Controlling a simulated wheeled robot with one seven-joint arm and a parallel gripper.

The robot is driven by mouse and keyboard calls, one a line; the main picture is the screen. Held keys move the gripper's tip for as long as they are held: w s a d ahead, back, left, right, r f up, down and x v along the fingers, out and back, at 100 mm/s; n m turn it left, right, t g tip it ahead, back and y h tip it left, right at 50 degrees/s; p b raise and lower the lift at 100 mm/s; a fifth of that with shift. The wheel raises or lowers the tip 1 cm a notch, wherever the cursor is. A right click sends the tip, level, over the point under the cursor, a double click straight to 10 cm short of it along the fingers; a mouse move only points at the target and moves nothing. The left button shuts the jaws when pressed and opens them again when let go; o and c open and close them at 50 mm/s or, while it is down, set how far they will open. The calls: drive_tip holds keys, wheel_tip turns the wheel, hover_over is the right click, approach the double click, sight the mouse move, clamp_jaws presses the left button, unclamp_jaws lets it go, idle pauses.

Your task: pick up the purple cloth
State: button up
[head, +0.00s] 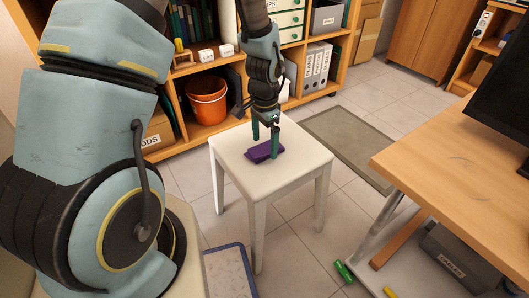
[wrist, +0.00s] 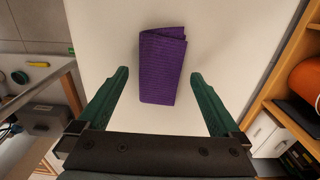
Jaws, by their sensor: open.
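The purple cloth (head: 262,152) lies folded on top of a small white table (head: 302,158). The wrist view shows the cloth (wrist: 161,68) as a folded rectangle on the bare white tabletop (wrist: 225,40). My gripper (head: 265,146) points down over the table, with its green fingers close to the cloth. In the wrist view my gripper (wrist: 160,82) is open, one finger on each side of the cloth's near part, with gaps on both sides. Nothing is between the fingers' grip. I cannot tell the exact height of the fingertips above the tabletop.
An orange bucket (head: 207,99) sits in the wooden shelf (head: 176,150) behind the table. A wooden desk (head: 460,170) with a black monitor (head: 502,85) stands at the right. A green item (head: 344,271) and a yellow item (head: 390,292) lie below it. A grey mat (head: 345,140) covers some floor.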

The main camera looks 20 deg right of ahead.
sight(264, 147)
drive_tip(key=shift+f, duration=0.75)
drive_tip(key=c, duration=1.3)
wheel_tip(264, 147, up, 10)
drive_tip(key=shift+r+p, duration=0.1)
drive_tip(key=shift+p, duration=1.1)
